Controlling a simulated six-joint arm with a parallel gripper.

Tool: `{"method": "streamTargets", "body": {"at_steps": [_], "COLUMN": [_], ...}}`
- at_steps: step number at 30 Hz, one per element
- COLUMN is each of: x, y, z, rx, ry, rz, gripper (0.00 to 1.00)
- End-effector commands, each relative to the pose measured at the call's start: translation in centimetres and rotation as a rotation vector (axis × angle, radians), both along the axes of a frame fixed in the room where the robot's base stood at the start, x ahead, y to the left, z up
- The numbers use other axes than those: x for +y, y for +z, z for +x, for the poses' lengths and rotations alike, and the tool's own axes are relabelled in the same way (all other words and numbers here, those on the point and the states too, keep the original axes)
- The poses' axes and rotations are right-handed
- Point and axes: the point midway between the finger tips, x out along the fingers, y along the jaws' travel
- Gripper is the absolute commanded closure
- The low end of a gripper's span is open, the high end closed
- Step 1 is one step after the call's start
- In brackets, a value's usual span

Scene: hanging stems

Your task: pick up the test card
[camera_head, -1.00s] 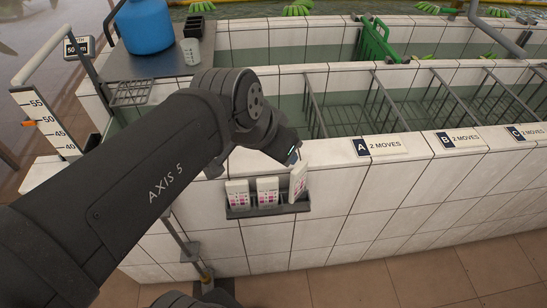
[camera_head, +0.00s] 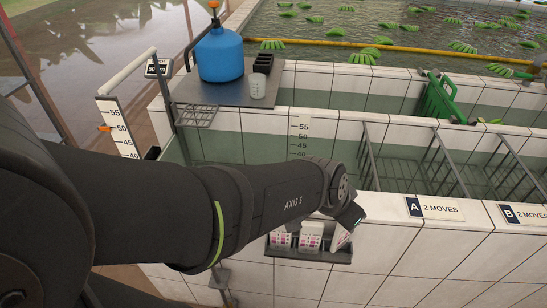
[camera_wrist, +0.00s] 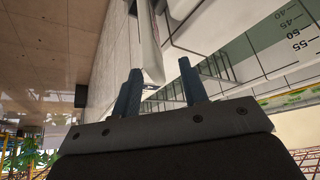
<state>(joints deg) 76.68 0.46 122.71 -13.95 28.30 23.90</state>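White test cards with pink marks stand in a dark rack (camera_head: 308,254) on the front of the tiled wall. The right-hand card (camera_head: 340,238) is tilted compared with the left card (camera_head: 280,240) and middle card (camera_head: 311,237). My gripper is just above the tilted card in the head view, its fingers hard to make out there. In the wrist view my gripper (camera_wrist: 160,72) has its two blue fingers apart.
A grey bench (camera_head: 222,91) holds a blue jug (camera_head: 219,56), a white cup (camera_head: 257,87) and a black caddy (camera_head: 263,63). Tiled tanks with rails lie behind the wall. Signs A (camera_head: 434,208) and B (camera_head: 523,215) sit on its top. A green crate (camera_head: 440,100) stands further back.

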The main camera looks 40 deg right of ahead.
Motion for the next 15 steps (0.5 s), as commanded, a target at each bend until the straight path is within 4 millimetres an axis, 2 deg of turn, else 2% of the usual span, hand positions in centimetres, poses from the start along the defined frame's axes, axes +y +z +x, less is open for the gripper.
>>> {"method": "streamTargets", "body": {"at_steps": [9, 15], "x": [-1.4, -2.2], "y": [-3.2, -4.4], "z": [-0.6, -0.6], "rx": [0.002, 0.001], "ry": [-0.001, 0.0], "rz": [0.005, 0.002], "gripper": [0.6, 0.6]}}
